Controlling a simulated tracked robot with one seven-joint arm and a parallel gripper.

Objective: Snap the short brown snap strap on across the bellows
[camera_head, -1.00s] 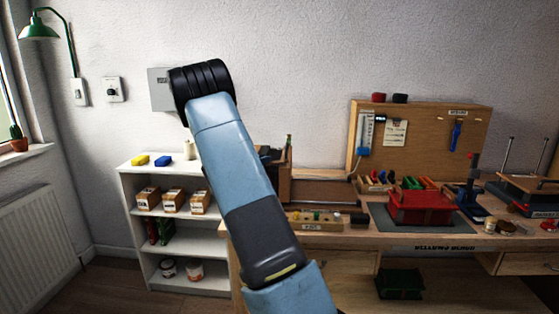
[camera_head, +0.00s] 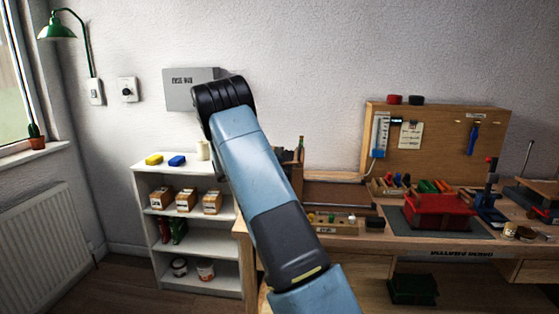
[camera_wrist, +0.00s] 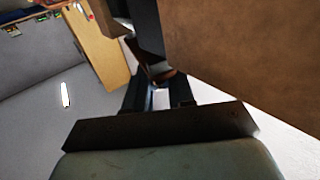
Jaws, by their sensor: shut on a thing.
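In the wrist view my gripper (camera_wrist: 161,98) shows at the lower middle with its two dark fingers close together. A small brown piece (camera_wrist: 160,73), which looks like the snap strap, sits at the fingertips, and the gripper is shut on it. Most of the strap is hidden or too dark to make out. In the head view a red block-like thing, which looks like the bellows (camera_head: 437,211), stands on a dark mat (camera_head: 472,236) on the bench at the right. My gripper is hidden in the head view behind my raised arm, well left of the bellows.
In the wrist view a large brown panel (camera_wrist: 250,50) fills the upper right, close to the fingers. In the head view a wooden tray (camera_head: 336,229) with small coloured pieces lies left of the mat. A white shelf (camera_head: 205,238) stands left of the bench.

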